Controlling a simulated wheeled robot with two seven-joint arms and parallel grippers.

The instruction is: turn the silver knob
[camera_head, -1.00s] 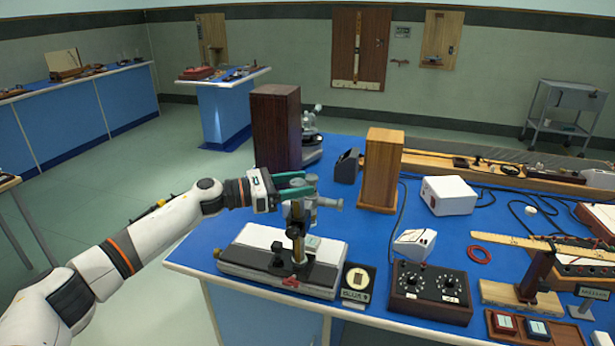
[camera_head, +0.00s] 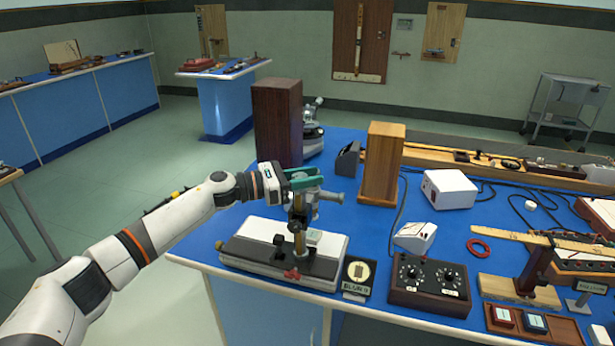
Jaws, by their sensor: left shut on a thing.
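A bench instrument stands near the front edge of the blue bench. It has a white and black base (camera_head: 258,250), an upright brass and dark post (camera_head: 299,240) and a silver horizontal barrel (camera_head: 328,196). My left gripper (camera_head: 304,181), with green fingers, is at the top of this post, shut on the small silver knob there. The fingers hide most of the knob, so I cannot tell how it is turned. A red knob (camera_head: 291,275) sits low on the front of the base. My right gripper is not in view.
A tall dark wooden box (camera_head: 277,120) stands behind my left gripper, and a lighter wooden box (camera_head: 382,163) stands to its right. A small dark plaque (camera_head: 357,276) and a dark control box (camera_head: 430,287) lie right of the base. Bare blue bench shows left of the base.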

